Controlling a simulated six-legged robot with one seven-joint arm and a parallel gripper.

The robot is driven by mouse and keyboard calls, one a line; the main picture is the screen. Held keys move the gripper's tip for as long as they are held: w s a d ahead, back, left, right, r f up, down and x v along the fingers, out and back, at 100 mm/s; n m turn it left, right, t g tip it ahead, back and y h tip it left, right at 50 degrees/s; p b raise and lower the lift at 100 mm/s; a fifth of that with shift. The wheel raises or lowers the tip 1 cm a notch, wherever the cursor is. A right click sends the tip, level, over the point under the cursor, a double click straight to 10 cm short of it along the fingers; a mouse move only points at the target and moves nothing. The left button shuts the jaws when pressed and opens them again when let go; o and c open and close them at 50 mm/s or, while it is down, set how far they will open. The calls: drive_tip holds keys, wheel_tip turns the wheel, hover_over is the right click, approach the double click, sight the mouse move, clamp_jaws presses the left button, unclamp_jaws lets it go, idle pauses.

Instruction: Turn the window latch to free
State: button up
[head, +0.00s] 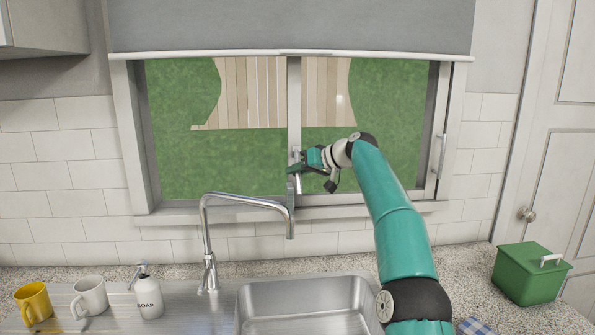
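The window (222,165) has two panes that meet at a grey vertical middle bar (294,95). A small silver piece, which looks like the window latch (298,185), shows on that bar just below my gripper. My gripper (293,170) is at the middle bar, its fingers pointing left, at the latch. The arm and gripper hide part of it. I cannot tell whether the fingers are closed on the latch or only beside it, nor which way its lever is turned.
A tall curved faucet (245,198) rises just below and left of my gripper, over the sink (300,300). A soap bottle (149,295), a white mug (90,296) and a yellow mug (33,302) stand at left. A green bin (525,275) stands at right. A grey blind (290,25) covers the window's top.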

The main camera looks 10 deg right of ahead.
drive_tip(key=v, duration=1.3)
drive_tip(key=shift+s+d, duration=0.25)
drive_tip(key=shift+d, duration=0.05)
drive_tip(key=shift+r, duration=0.1)
